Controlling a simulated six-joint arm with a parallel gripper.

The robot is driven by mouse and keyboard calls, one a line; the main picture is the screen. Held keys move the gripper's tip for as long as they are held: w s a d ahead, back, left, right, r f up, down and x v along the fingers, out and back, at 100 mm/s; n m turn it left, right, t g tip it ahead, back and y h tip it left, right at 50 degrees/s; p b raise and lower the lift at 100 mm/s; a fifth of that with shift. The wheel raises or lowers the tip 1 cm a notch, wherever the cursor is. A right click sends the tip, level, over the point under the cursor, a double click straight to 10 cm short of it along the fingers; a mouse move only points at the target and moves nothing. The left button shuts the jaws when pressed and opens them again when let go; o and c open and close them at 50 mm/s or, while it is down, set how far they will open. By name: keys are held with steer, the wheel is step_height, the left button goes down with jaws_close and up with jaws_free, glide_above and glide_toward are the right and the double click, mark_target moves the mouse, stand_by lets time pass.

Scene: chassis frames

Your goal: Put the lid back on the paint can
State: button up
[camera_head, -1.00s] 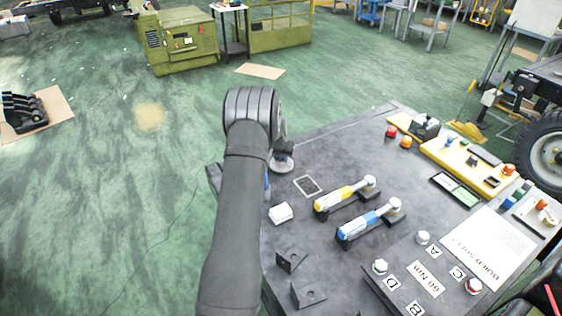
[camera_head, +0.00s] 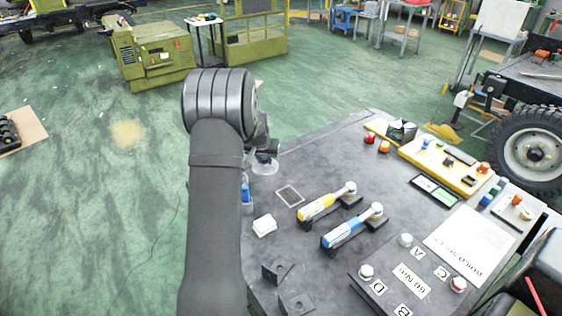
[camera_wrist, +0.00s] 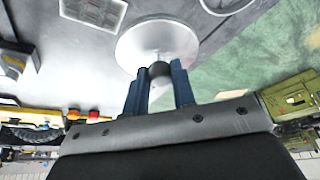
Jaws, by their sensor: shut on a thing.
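A round silver lid (camera_wrist: 140,36) with a dark knob (camera_wrist: 161,69) shows in the wrist view. My gripper (camera_wrist: 160,68) has its two blue fingers on either side of the knob and is shut on it. In the head view, a pale disc (camera_head: 265,164), seemingly this lid, shows beside my arm at the bench's left edge; the arm hides most of my gripper. A round rim (camera_wrist: 228,6), possibly the paint can, is cut off at the top of the wrist view, apart from the lid. I cannot make out the can clearly in the head view.
The dark bench (camera_head: 330,160) holds a marked rectangle (camera_head: 289,196), a white block (camera_head: 264,226), yellow (camera_head: 318,207) and blue (camera_head: 344,233) handled tools and black brackets (camera_head: 277,271). A yellow tray (camera_head: 445,160) lies far right.

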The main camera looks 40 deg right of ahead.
steer(key=w+a+r, duration=0.1)
steer(key=w+a, duration=0.5)
steer(key=a, duration=0.4)
steer(key=shift+s+d+f, duration=0.1)
steer(key=shift+f, duration=1.45)
steer(key=shift+s+d+f, duration=0.1)
steer(key=shift+f, duration=1.4)
steer(key=shift+f, duration=0.15)
steer(key=o, duration=1.5)
steer(key=shift+o, duration=0.2)
step_height(320, 180, up, 7)
